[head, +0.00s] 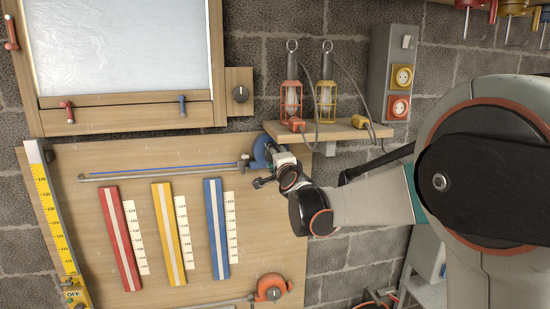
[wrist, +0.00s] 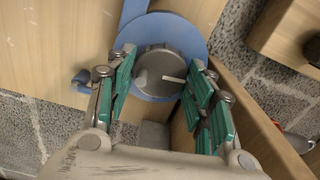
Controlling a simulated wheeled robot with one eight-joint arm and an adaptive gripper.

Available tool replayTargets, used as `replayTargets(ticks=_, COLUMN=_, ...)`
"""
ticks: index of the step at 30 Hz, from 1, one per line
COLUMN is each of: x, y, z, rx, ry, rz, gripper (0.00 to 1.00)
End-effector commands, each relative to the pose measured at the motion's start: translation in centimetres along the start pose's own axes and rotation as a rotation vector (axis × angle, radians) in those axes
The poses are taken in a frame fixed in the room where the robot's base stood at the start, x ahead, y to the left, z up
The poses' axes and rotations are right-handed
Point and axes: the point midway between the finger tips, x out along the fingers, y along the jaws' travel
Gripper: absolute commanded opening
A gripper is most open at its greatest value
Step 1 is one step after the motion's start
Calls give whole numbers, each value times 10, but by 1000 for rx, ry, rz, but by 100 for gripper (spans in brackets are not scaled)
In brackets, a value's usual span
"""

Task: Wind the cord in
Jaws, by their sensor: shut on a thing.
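The blue reel (head: 261,151) is mounted near the right edge of the wooden board; in the wrist view it is a blue disc (wrist: 196,40) with a grey round knob (wrist: 155,66) bearing a pale mark. My gripper (wrist: 163,68) has its green-padded fingers on both sides of this knob and is shut on it. In the head view my wrist partly covers the reel and hides the knob. A thin blue cord (head: 160,170) shows along the grey conduit (head: 165,175), left of the reel.
An orange reel (head: 271,288) sits lower on the board. Red (head: 121,240), yellow (head: 168,235) and blue (head: 216,230) striped strips with scales stand between. A shelf (head: 345,132) holding caged lamps and a socket box (head: 393,75) are above my arm.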

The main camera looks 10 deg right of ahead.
Motion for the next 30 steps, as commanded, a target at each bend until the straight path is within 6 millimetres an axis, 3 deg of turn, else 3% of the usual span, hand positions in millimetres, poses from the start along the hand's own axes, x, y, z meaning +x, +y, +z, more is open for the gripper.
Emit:
replayTargets(ticks=11, x=-1, y=2, z=1, rx=4, ry=-3, rz=2, gripper=25)
replayTargets(ticks=12, x=-1, y=2, z=1, rx=4, ry=-3, rz=2, gripper=51)
replayTargets(ticks=15, x=-1, y=2, z=1, rx=4, ry=-2, rz=2, gripper=69)
replayTargets(ticks=26, x=-2, y=0, z=0, rx=3, ry=0, rz=0, gripper=69)
replayTargets(ticks=30, x=-13, y=0, z=0, rx=3, ry=0, rz=0, gripper=69)
